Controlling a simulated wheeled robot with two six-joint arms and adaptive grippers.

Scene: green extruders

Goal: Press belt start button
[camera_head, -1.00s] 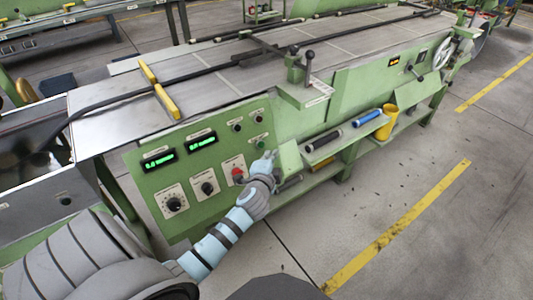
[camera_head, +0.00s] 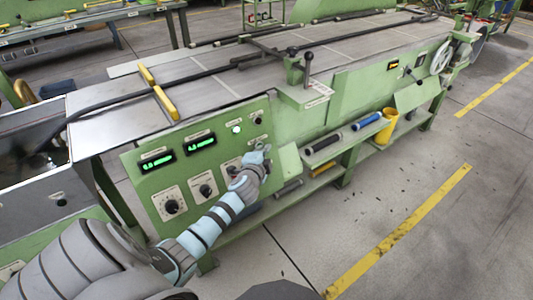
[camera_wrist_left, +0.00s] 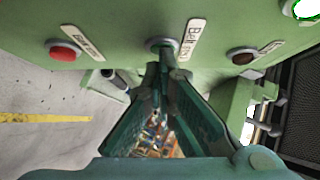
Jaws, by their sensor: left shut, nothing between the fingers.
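The belt start button (camera_wrist_left: 158,43) is a small green button in a grey ring, with a label beginning "Belt" beside it in the left wrist view. It sits on the green control panel (camera_head: 150,188). My left gripper (camera_head: 262,152) is shut and empty, its tips at the upper right part of the panel. In the left wrist view the closed fingertips (camera_wrist_left: 162,70) point at the belt start button and partly overlap its lower edge; I cannot tell whether they touch it. A lamp (camera_head: 236,129) on the panel is lit; it also shows in the left wrist view (camera_wrist_left: 308,9).
A red button (camera_wrist_left: 64,53) and a dark brown button (camera_wrist_left: 241,57) flank the belt start button. Two dials (camera_head: 172,206) and two green displays (camera_head: 157,161) sit to the left. A shelf below holds a yellow cup (camera_head: 388,125) and rollers.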

